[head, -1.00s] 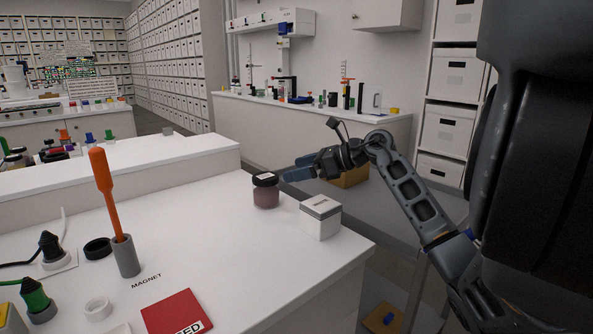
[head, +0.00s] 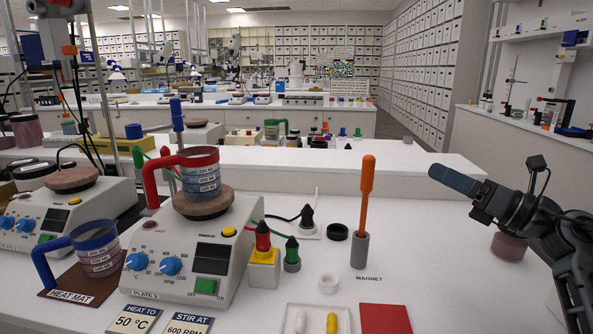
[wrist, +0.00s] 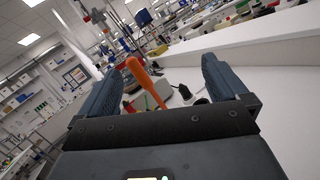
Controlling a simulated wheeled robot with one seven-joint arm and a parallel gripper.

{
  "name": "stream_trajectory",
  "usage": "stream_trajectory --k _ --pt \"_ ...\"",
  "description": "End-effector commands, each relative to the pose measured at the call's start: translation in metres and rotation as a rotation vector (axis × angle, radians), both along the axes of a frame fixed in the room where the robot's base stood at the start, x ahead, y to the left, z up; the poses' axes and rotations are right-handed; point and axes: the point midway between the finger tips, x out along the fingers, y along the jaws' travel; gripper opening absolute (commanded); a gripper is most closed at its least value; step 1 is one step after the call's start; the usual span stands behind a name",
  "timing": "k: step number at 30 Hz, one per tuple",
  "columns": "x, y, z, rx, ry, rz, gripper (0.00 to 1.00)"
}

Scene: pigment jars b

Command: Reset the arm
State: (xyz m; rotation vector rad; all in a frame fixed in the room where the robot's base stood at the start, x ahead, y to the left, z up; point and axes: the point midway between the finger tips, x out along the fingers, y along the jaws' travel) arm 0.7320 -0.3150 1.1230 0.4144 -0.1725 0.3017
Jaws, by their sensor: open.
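My gripper (head: 452,181) shows at the right of the head view, raised above the bench and pointing left. In the wrist view my gripper (wrist: 160,85) has its two dark fingers spread wide with nothing between them. An orange-handled tool (head: 367,185) stands upright in a grey holder by the MAGNET label, left of my gripper. It also shows beyond the fingers in the wrist view (wrist: 148,80). A pigment jar (head: 509,246) stands on the bench, partly hidden behind my arm.
A hot plate (head: 190,265) carries a red-handled beaker (head: 200,172). A blue-handled beaker (head: 97,249) stands on the heat mat at left. A red card (head: 385,319) and a clear tray (head: 318,320) lie at the front. The bench is clear between the orange tool and my arm.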

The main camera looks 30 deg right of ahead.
Motion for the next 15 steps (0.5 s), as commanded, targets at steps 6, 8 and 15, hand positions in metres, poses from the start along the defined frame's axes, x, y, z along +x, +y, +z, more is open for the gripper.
stream_trajectory --k 6,8,15 --pt "0.025 0.116 0.031 0.388 -0.18 0.206 1.0" --pt "0.023 0.14 0.031 0.515 -0.215 0.255 1.0" --pt "-0.005 0.209 0.004 1.019 -0.276 0.4 1.0"
